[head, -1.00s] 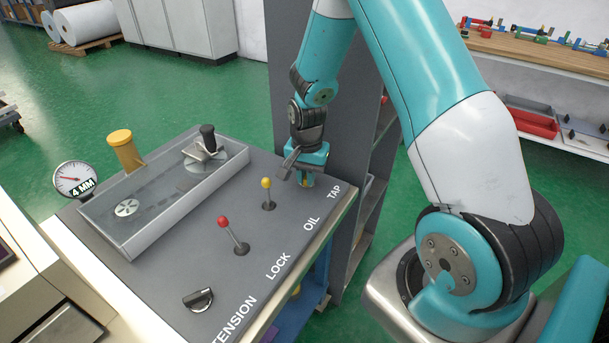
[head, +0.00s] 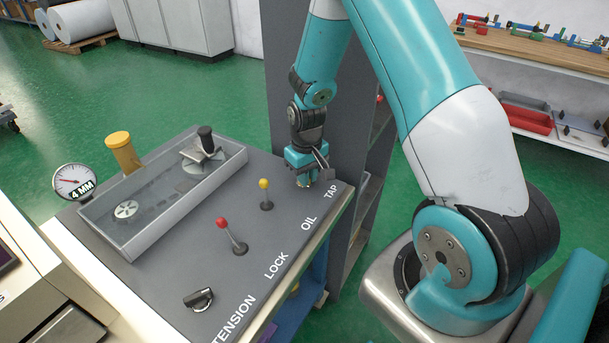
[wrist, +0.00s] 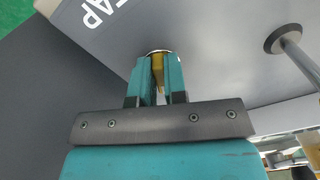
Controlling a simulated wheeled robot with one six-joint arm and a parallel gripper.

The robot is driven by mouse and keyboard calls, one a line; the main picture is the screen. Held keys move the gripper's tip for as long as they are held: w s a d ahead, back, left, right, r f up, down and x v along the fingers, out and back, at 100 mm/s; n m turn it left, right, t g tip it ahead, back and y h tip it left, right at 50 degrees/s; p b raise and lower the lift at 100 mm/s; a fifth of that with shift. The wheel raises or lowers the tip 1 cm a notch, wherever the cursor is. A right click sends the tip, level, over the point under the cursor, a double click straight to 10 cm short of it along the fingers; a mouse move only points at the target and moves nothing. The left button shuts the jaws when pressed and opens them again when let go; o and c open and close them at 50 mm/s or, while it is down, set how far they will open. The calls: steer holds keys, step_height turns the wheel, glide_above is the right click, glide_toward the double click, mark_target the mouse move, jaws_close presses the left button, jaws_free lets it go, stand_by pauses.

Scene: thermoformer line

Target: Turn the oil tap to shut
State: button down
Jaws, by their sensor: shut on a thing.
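My gripper (head: 304,181) points down at the far right corner of the grey control panel, beside the printed word TAP (head: 330,190). In the wrist view the two teal fingers (wrist: 158,88) are shut on a yellow tap handle (wrist: 158,66). A pale round collar surrounds the handle at the panel surface. The fingers hide most of the handle, so its exact angle is hard to tell. In the head view the handle is almost wholly covered by the gripper.
A yellow-knobbed lever (head: 264,185) stands close left of my gripper; a red-knobbed lever (head: 222,223) and black knob (head: 199,299) are nearer. A clear-sided tray (head: 160,205) and dial gauge (head: 73,182) lie left. A tall grey cabinet (head: 284,80) stands right behind.

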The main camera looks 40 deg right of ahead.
steer(key=shift+w+d+n, duration=0.1)
steer(key=shift+d+n, duration=0.1)
steer(key=shift+n, duration=2)
steer(key=c, duration=1.2)
jaws_free()
steer(key=shift+o, duration=0.2)
step_height(320, 180, up, 18)
steer(key=shift+f, duration=0.25)
steer(key=shift+a, duration=0.1)
steer(key=s+a+r+n+y, duration=0.1)
steer(key=s+a+r, duration=0.2)
steer(key=a, duration=0.3)
steer(key=s+a+r+n+y, duration=0.1)
steer(key=s+a+r, duration=0.1)
steer(key=s+a, duration=0.35)
steer(key=s+a+r+n+y, duration=0.1)
steer(key=s+a+r+y, duration=0.1)
steer(key=s+a, duration=0.9)
steer(key=shift+s+a+r, duration=0.35)
steer(key=shift+s+r, duration=0.25)
steer(key=shift+s, duration=0.35)
